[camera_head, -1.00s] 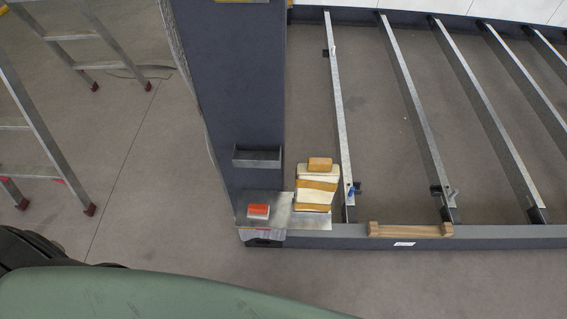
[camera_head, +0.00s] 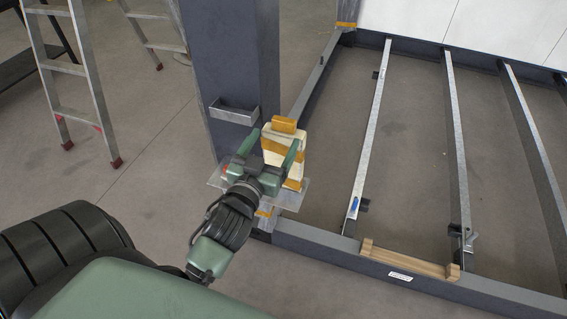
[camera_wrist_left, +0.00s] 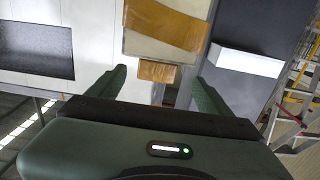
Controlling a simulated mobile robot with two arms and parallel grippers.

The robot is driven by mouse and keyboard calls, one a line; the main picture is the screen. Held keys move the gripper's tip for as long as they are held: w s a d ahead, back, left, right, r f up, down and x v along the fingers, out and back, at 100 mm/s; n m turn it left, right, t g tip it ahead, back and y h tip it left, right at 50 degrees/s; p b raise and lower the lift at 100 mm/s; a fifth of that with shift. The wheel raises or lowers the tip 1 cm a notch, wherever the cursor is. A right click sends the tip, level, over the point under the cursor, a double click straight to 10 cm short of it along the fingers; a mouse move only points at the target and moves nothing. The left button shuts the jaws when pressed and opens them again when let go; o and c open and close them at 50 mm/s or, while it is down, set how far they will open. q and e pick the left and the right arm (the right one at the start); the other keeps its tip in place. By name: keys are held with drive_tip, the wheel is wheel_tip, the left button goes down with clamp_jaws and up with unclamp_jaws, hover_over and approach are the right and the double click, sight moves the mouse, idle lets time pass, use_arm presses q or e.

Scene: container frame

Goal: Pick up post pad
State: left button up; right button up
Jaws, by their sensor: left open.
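The pad (camera_head: 270,158) is a cream block with ochre bands and a smaller ochre block (camera_head: 285,124) on top. It stands on a metal plate (camera_head: 292,198) at the foot of the dark post. My left gripper (camera_head: 271,146) is open, its two green fingers pointing at the pad. In the left wrist view the cream and ochre block (camera_wrist_left: 165,30) lies ahead of the fingers, with the small ochre block (camera_wrist_left: 157,71) seen between the fingertips (camera_wrist_left: 158,77). I see no grip on it. My right gripper is not in view.
The dark post (camera_head: 232,60) with a small metal bracket (camera_head: 234,112) stands just behind the gripper. A frame with metal crossbars (camera_head: 455,130) fills the right. A wooden piece (camera_head: 408,260) lies on its front beam. A ladder (camera_head: 70,80) stands at left.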

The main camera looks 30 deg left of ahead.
sight(283, 128)
use_arm(q)
drive_tip(key=x, duration=0.4)
drive_tip(key=shift+w+d+r, duration=0.1)
drive_tip(key=shift+w+d, duration=0.05)
drive_tip(key=shift+w, duration=0.3)
drive_tip(key=shift+w+a+b, duration=0.2)
drive_tip(key=shift+w+b, duration=0.1)
drive_tip(key=shift+w, duration=0.15)
clamp_jaws()
